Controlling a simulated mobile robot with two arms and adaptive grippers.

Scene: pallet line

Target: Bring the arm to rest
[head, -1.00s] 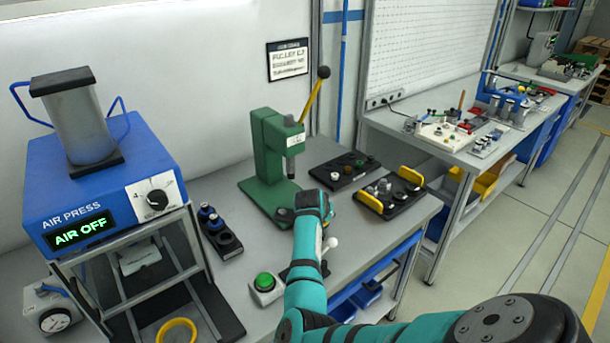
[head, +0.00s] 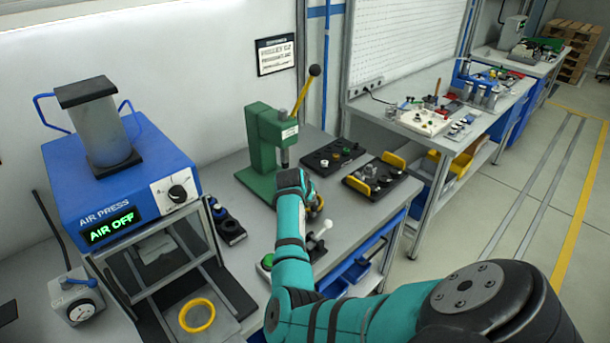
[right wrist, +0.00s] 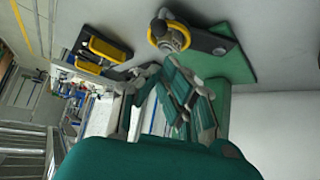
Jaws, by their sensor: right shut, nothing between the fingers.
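My right arm (head: 290,250) reaches up from the bottom right of the head view, its wrist in front of the green lever press (head: 265,145). The wrist hides the right gripper there. In the right wrist view the right gripper (right wrist: 178,88) is shut, with nothing held. It is near the press's green base (right wrist: 232,65). A grey piece with a yellow ring (right wrist: 170,36) shows beyond the fingers; I cannot tell whether it touches the base. My left gripper is not in view.
The blue air press (head: 120,185), reading AIR OFF, stands left on a frame. A yellow ring (head: 197,315) lies below it. A black tray with yellow handles (head: 392,158) is right of the press. A second bench (head: 400,120) stands farther right. Open floor (head: 480,210) lies right.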

